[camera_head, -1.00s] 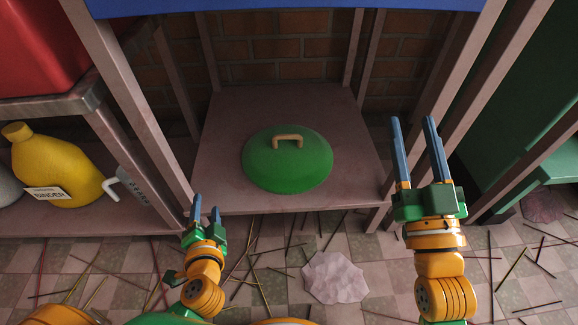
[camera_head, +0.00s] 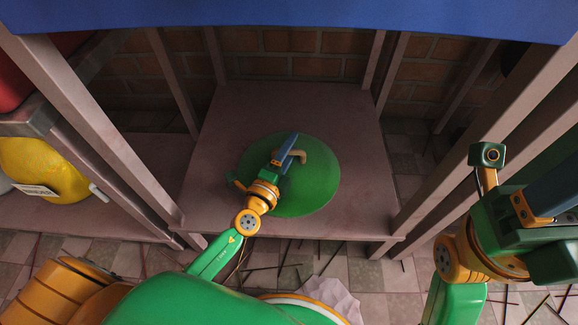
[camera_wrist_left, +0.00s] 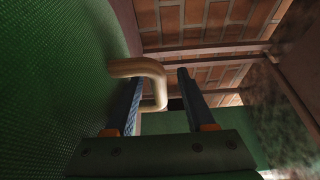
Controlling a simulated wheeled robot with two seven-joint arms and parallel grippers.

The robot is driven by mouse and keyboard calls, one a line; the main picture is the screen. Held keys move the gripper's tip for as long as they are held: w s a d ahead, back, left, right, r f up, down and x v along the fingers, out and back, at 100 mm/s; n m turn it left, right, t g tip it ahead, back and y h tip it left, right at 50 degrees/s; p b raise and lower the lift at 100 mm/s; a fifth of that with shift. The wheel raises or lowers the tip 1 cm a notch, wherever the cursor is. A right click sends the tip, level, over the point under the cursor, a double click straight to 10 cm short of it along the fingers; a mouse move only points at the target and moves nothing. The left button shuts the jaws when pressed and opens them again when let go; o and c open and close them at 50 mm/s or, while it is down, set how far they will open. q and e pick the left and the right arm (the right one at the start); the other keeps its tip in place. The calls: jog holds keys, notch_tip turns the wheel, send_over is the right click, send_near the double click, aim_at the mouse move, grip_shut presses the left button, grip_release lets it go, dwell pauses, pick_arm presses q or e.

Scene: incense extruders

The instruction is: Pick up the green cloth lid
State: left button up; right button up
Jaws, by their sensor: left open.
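The green cloth lid (camera_head: 313,195) is a low dome lying on the lower shelf, with a tan arched handle (camera_head: 304,155) on top. My left gripper (camera_head: 290,148) is over the lid at the handle, with its blue fingers apart. In the left wrist view, the handle (camera_wrist_left: 150,68) reaches into the space between the two fingers (camera_wrist_left: 160,95), and the green woven surface (camera_wrist_left: 50,80) fills the left side. My right gripper (camera_head: 545,205) is at the right edge, partly cut off, away from the lid.
The shelf (camera_head: 230,105) has posts at its corners and a blue cover (camera_head: 290,25) above. A yellow jug (camera_head: 45,165) stands on the left rack. Thin sticks and a pale crumpled lump (camera_head: 335,295) lie on the tiled floor.

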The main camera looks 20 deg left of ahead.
pick_arm(q)
jog(key=shift+w+d, duration=0.1)
jog(key=shift+w, duration=1)
grip_shut()
dwell(0.5)
